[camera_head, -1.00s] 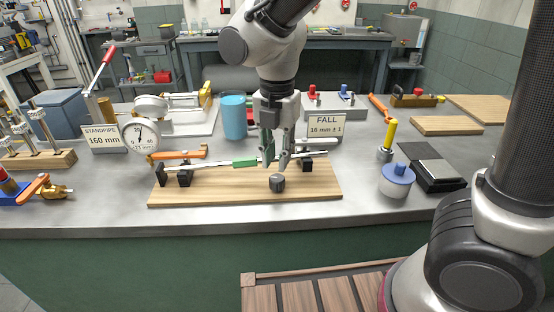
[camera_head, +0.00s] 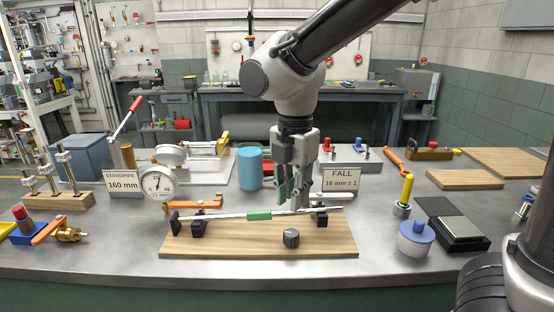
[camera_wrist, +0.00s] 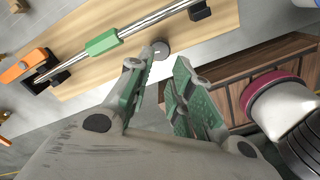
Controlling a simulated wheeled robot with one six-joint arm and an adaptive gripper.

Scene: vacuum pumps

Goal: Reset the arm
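My gripper (camera_head: 292,205) hangs over the wooden board (camera_head: 230,250) on the bench, close to the rod. Its fingers are apart and nothing shows between them; the wrist view also shows the gap between the fingertips (camera_wrist: 162,68). The metal rod with a green sleeve (camera_head: 259,215) lies across black supports on the board; the sleeve also shows in the wrist view (camera_wrist: 102,42). A dark grey knob-like piece (camera_head: 291,238) stands on the board in front of the rod, apart from the fingers. The fingers hide part of the rod in the head view.
The "FALL 16 mm ± 1" sign (camera_head: 342,181) stands just right of my gripper. A blue cup (camera_head: 250,168) stands behind it to the left. A dial gauge (camera_head: 157,184) is further left. A blue-lidded pot (camera_head: 416,238) and a yellow-handled tool (camera_head: 407,190) stand at right.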

